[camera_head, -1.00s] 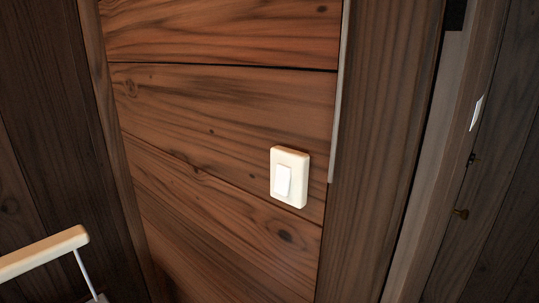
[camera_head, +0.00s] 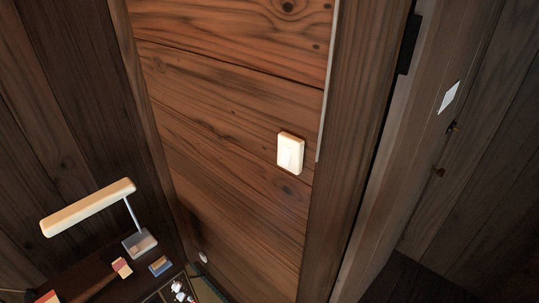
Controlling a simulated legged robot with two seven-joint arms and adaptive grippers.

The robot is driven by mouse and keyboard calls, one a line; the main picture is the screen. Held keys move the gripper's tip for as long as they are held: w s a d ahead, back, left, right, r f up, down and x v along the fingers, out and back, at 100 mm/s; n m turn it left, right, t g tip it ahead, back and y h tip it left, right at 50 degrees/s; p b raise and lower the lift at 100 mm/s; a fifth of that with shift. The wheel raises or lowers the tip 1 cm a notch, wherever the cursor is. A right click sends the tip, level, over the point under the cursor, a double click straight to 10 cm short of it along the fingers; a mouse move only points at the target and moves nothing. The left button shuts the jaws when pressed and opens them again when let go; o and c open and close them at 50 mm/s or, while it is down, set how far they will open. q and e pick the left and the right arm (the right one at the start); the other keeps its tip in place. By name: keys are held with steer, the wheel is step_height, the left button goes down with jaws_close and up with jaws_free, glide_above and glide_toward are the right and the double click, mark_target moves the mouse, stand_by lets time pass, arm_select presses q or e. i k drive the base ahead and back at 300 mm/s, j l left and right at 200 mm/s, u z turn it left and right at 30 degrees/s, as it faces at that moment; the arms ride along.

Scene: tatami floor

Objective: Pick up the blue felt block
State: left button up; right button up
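A small block, blue with a tan part (camera_head: 160,266), lies on the dark wooden surface at the lower left, to the right of a red-and-cream block (camera_head: 122,267). It is the only bluish block I see, and it is small in the picture, so its material is hard to tell. Neither of my grippers is in view.
A desk lamp (camera_head: 88,207) with a long cream head stands behind the blocks on a grey base (camera_head: 140,243). Small white items (camera_head: 178,288) lie right of the blue block. A light switch (camera_head: 290,152) is on the plank wall. Dark floor shows at lower right.

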mark_target(161, 265)
steer(key=k+u, duration=0.1)
steer(key=u, duration=1.05)
steer(key=i+j+z, duration=0.25)
steer(key=i+j, duration=0.15)
steer(key=j, duration=0.2)
steer(key=i+j+z, duration=0.2)
steer(key=i+j, duration=0.15)
steer(key=j, duration=0.3)
